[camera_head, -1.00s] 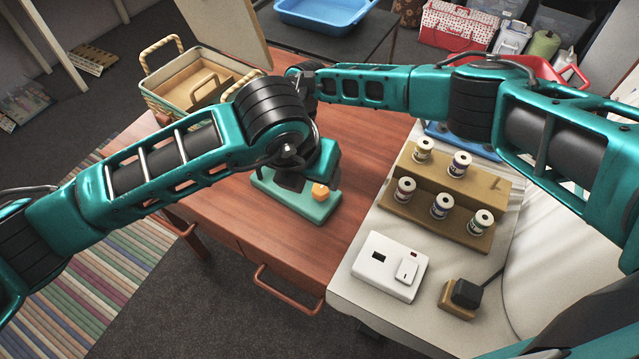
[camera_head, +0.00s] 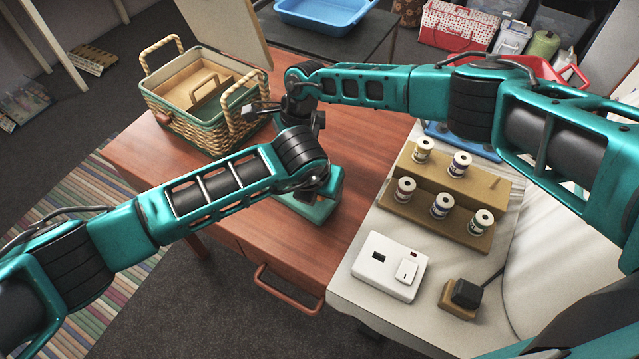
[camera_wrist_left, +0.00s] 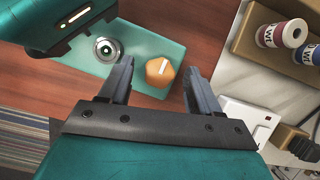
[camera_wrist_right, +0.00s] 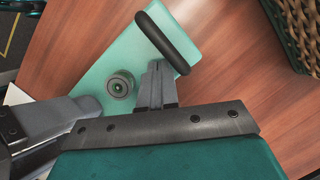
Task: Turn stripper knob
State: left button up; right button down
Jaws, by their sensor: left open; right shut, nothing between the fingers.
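The stripper has a flat teal base (camera_head: 308,210) on the wooden table, mostly covered by my left arm in the head view. Its orange knob (camera_wrist_left: 160,71) with a white mark shows in the left wrist view, beside a round metal part (camera_wrist_left: 106,49). My left gripper (camera_wrist_left: 162,82) is open, with one finger to each side of the knob in that view; I cannot tell whether they touch it. My right gripper (camera_wrist_right: 157,68) is shut and empty over the base, close to a dark bar (camera_wrist_right: 162,42); contact is unclear. The knob is hidden in the head view.
A wicker basket (camera_head: 190,118) stands at the back left of the table. On the right, a white surface holds a stepped spool rack (camera_head: 452,184), a white switch box (camera_head: 388,265) and a black plug on a block (camera_head: 462,295). My two wrists are close together.

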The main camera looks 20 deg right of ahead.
pick_arm(q)
jog(key=shift+c, duration=0.4)
jog(key=c, duration=1)
jog(key=shift+m, duration=0.4)
jog(key=m, duration=0.2)
jog(key=m+g+h, duration=0.1)
jog(key=m, duration=0.1)
jog(key=shift+w+a+g, duration=0.1)
jog(key=shift+g, duration=0.2)
jog(key=shift+m+g+h, duration=0.3)
jog(key=shift+m+g, duration=0.5)
jog(key=shift+m, duration=1.4)
